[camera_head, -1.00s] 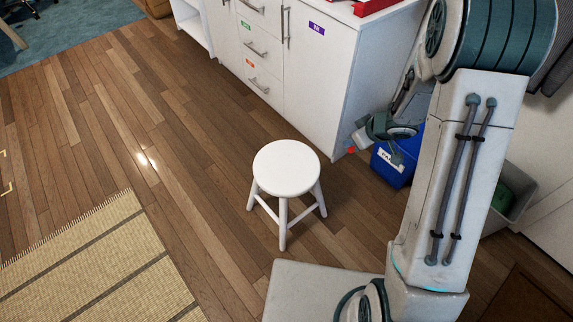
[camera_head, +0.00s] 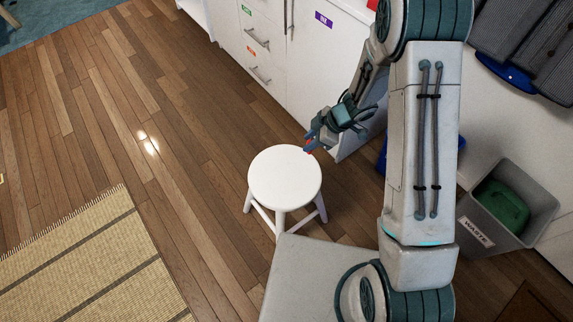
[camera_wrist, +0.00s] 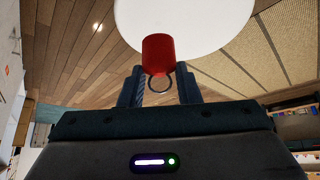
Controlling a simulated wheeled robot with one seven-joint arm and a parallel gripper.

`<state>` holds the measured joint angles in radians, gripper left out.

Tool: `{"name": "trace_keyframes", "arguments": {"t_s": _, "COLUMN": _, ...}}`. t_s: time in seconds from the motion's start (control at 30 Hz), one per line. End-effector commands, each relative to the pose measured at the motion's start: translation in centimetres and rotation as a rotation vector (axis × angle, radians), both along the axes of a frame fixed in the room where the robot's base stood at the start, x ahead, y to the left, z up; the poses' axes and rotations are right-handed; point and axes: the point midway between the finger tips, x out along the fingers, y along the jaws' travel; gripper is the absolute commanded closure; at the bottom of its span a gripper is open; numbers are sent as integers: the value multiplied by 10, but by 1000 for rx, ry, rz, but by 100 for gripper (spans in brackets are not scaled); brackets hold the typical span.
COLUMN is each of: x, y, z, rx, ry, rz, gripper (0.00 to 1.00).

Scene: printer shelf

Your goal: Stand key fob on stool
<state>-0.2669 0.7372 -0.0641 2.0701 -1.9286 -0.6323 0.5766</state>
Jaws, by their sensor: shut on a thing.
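The key fob (camera_wrist: 159,54) is red with a metal ring at its near end, in the wrist view. My gripper (camera_wrist: 160,86) is shut on it, with a dark finger on each side of the ring end. In the head view my gripper (camera_head: 310,143) is at the far right edge of the stool, and only a small bit of red shows at its tip. The stool (camera_head: 284,176) is white with a round seat and stands on the wood floor. Its bare seat (camera_wrist: 185,20) also shows beyond the fob in the wrist view. I cannot tell the gap between fob and seat.
White drawers (camera_head: 262,45) stand behind the stool. A grey waste bin (camera_head: 505,215) with a green thing inside is at the right. A blue bin is mostly hidden behind my arm. A striped mat (camera_head: 95,265) lies at the left; the floor between is clear.

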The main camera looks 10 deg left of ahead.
Motion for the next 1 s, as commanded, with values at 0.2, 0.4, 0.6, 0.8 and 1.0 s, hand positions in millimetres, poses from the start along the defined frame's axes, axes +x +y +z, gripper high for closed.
{"name": "trace_keyframes", "arguments": {"t_s": 0.2, "x": -31, "y": 43, "z": -38, "rx": 1, "ry": 1, "rz": 4, "gripper": 92}}
{"name": "trace_keyframes", "arguments": {"t_s": 0.4, "x": -46, "y": 64, "z": -51, "rx": 0, "ry": -1, "rz": -1, "gripper": 92}}
{"name": "trace_keyframes", "arguments": {"t_s": 0.6, "x": -48, "y": 68, "z": -59, "rx": -1, "ry": 0, "rz": -4, "gripper": 92}}
{"name": "trace_keyframes", "arguments": {"t_s": 0.8, "x": -48, "y": 67, "z": -87, "rx": -2, "ry": 0, "rz": -6, "gripper": 92}}
{"name": "trace_keyframes", "arguments": {"t_s": 1.0, "x": -48, "y": 67, "z": -92, "rx": -2, "ry": -2, "rz": -5, "gripper": 92}}
